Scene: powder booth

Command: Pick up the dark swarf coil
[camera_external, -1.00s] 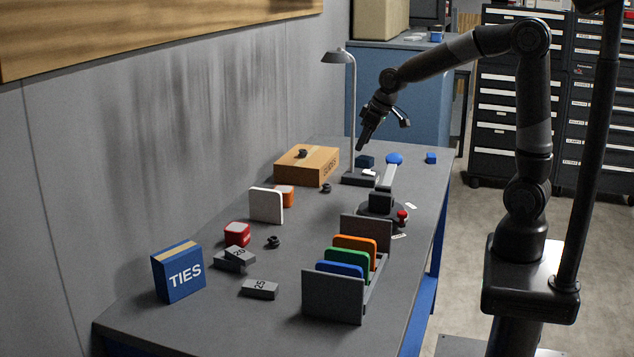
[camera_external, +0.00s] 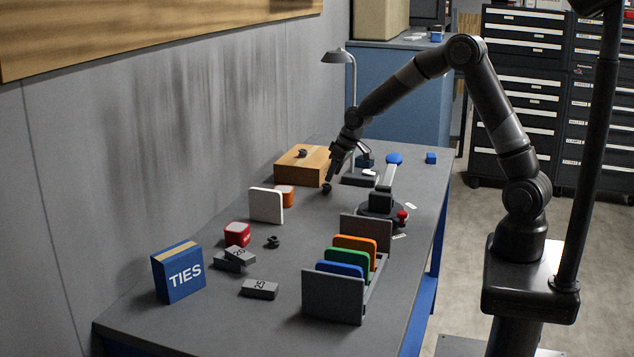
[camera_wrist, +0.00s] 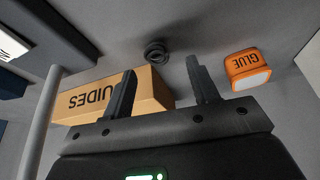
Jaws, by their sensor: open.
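A dark swarf coil (camera_external: 326,188) lies on the grey bench just right of the front of the cardboard box. In the wrist view the coil (camera_wrist: 156,52) shows as a dark ringed lump on the bench, between and just beyond the fingertips. My gripper (camera_external: 332,177) points down close above it; the fingers partly crowd it in the external view. In the wrist view my gripper (camera_wrist: 160,66) is open, with nothing between its fingers. Similar dark lumps sit on the box (camera_external: 302,154) and nearer on the bench (camera_external: 273,241).
The GUIDES cardboard box (camera_wrist: 105,100) and orange GLUE block (camera_wrist: 247,70) flank the coil. A desk lamp (camera_external: 352,95) stands behind my gripper. A rack (camera_external: 333,298) of coloured plates stands nearer.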

